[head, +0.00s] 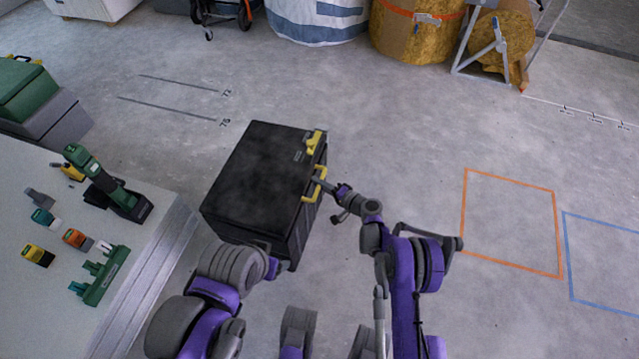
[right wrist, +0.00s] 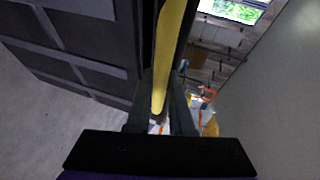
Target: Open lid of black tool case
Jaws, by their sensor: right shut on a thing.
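The black tool case (head: 262,175) stands on the floor in the middle of the head view, with its lid down. A yellow handle (head: 314,187) and a yellow latch (head: 314,142) sit on its right side. My right gripper (head: 322,184) is at the yellow handle and shut on it. In the right wrist view the yellow handle bar (right wrist: 167,60) runs between the fingers, beside the dark ribbed case wall (right wrist: 75,45). My left arm reaches toward the near edge of the case; its gripper (head: 275,268) is partly hidden there and its jaws cannot be made out.
A white table (head: 150,240) with a green drill (head: 105,180) and several small tools stands at the left. Green and grey cases (head: 45,115) lie behind it. Large bags (head: 318,18) stand at the back. The floor at right is clear, with orange and blue outlines.

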